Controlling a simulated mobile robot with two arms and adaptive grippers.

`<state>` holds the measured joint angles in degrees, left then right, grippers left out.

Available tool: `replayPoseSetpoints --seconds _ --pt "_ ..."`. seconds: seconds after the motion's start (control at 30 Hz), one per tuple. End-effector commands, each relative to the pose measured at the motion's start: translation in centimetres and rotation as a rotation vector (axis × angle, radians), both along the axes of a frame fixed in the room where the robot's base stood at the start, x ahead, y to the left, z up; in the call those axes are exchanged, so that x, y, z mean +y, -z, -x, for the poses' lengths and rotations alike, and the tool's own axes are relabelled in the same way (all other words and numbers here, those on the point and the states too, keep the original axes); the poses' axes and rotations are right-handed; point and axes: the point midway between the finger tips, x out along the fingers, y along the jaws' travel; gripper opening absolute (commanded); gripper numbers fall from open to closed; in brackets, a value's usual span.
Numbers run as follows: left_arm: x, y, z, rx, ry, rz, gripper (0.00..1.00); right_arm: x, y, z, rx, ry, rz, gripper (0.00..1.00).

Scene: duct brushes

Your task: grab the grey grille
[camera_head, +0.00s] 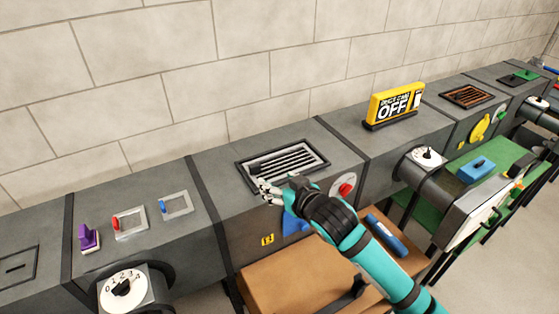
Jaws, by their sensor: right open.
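The grey grille (288,158) is a slatted panel in a dark frame on top of the middle duct section. My right gripper (268,188) is at the front left edge of the grille, with its arm coming in from the lower right. Its jaws are open, and no held object shows. I cannot tell whether the fingers touch the grille's frame. The gripper hides part of the frame's front edge. My left gripper is not in view.
A yellow sign reading OFF (395,104) stands on the duct to the right. A brown grille (467,96) is farther right. A red knob (343,189) is on the duct front. A purple switch (88,237) is at left. A brown table (290,284) is below.

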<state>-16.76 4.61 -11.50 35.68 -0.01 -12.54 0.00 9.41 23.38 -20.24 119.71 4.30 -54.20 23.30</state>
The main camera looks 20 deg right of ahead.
Motion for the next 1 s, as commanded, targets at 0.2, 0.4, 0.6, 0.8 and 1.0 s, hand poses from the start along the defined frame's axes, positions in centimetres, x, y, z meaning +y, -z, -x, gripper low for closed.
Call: replayPoseSetpoints --seconds 0.2,0.4,0.6,0.8,1.0 --pt "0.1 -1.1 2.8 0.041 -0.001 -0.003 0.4 0.8 1.5 -4.2 0.001 0.001 0.001 0.62" --pt "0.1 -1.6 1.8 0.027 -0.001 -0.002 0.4 1.4 2.7 -6.8 0.0 0.0 0.0 0.62" --pt "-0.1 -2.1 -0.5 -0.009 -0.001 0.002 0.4 1.6 3.0 -7.8 -0.001 0.0 0.0 0.62" --pt "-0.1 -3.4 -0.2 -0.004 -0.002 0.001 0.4 2.1 3.2 -10.0 0.001 0.001 0.001 0.62" --pt "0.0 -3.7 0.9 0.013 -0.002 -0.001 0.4 2.5 4.3 -12.0 0.001 0.001 0.001 0.62"
